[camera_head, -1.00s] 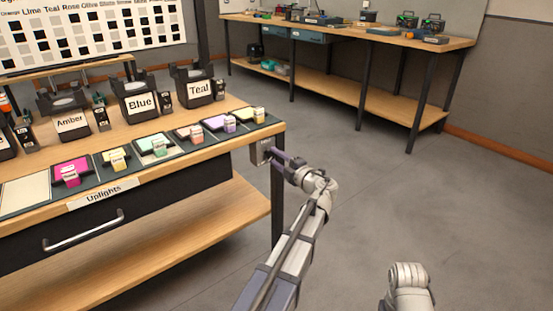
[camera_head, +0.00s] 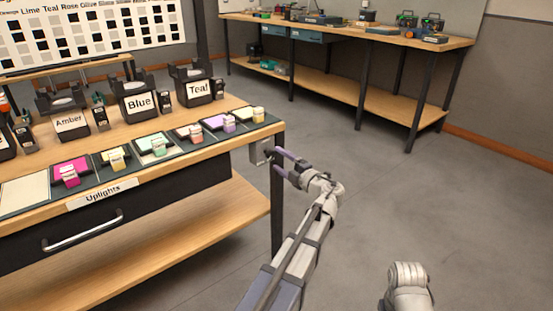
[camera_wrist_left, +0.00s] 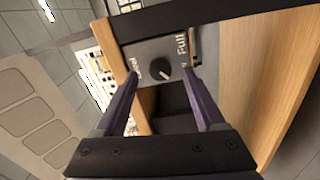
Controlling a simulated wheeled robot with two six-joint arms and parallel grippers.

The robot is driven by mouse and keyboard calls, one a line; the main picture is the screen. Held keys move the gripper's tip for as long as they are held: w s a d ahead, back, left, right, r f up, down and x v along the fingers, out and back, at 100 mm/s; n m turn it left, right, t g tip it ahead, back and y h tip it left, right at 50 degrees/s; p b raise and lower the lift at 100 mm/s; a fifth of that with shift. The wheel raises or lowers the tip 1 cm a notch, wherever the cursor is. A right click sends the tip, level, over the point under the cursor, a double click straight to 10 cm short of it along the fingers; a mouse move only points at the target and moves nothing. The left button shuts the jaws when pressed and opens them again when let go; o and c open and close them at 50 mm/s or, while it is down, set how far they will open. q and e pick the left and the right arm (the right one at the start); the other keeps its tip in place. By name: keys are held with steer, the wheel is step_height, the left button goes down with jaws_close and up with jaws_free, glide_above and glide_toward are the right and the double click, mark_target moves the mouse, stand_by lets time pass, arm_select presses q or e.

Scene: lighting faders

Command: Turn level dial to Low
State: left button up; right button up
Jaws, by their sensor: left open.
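The level dial is a small dark round knob (camera_wrist_left: 160,70) on a grey plate (camera_wrist_left: 146,52) in the left wrist view. The word "Full" is at the right of the knob; the label at its left is too small to read surely. I cannot tell which way its pointer faces. In the head view the grey dial box (camera_head: 259,152) hangs at the table's right end. My left gripper (camera_head: 277,161) is open just right of the box. In the wrist view its purple fingers (camera_wrist_left: 162,85) stand on either side of the knob, apart from it. My right gripper is out of view.
A table leg (camera_head: 277,220) stands below the dial box. The floor at right is clear.

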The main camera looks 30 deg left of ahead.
mark_target(269, 153)
arm_select(q)
steer(key=shift+v, duration=2.65)
steer(key=shift+w+a+n, duration=0.45)
steer(key=shift+a+n, duration=0.8)
steer(key=shift+n, duration=2)
steer(key=shift+w+a+n, duration=0.45)
steer(key=shift+a+n, duration=0.75)
steer(key=shift+n, duration=2.1)
steer(key=shift+w+a+n, duration=0.45)
steer(key=shift+a+n, duration=0.8)
steer(key=shift+n, duration=2)
